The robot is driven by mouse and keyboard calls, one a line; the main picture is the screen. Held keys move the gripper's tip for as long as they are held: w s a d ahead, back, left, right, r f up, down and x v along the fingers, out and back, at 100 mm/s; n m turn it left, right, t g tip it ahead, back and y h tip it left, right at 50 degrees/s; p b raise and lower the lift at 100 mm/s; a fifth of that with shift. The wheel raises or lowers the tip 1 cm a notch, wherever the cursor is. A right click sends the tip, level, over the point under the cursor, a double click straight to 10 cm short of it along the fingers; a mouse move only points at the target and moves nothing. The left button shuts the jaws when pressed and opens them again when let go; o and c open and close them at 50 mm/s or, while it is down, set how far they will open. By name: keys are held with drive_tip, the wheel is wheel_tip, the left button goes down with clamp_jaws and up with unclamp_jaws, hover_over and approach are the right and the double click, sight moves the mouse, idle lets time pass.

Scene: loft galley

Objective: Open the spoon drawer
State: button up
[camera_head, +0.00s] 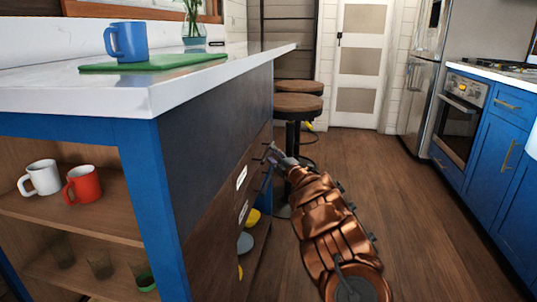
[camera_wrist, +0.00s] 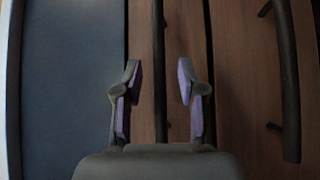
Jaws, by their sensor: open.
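The island's side has wooden drawer fronts with dark bar handles and white labels, too small to read, so I cannot tell which is the spoon drawer. The upper drawer (camera_wrist: 182,60) looks shut. Its handle (camera_wrist: 159,75) appears between my gripper's open fingers (camera_wrist: 159,82) in the wrist view; I cannot tell whether they reach around it. The lower drawer (camera_wrist: 245,80) has its own handle (camera_wrist: 289,80) to the right in that view. In the head view, my gripper (camera_head: 272,154) is at the upper handle, its fingertips small and partly merged with it.
The white countertop (camera_head: 150,92) overhangs the drawers. A blue mug (camera_head: 126,43) stands on a green board (camera_head: 175,63). Stools (camera_head: 298,105) stand just beyond my gripper. Bowls (camera_head: 245,243) sit low under the drawers. Floor (camera_head: 420,215) to the right is clear.

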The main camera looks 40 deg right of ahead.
sight(268, 149)
drive_tip(key=shift+b+x, duration=0.45)
drive_tip(key=shift+x, duration=1.35)
drive_tip(key=shift+c, duration=0.3)
clamp_jaws()
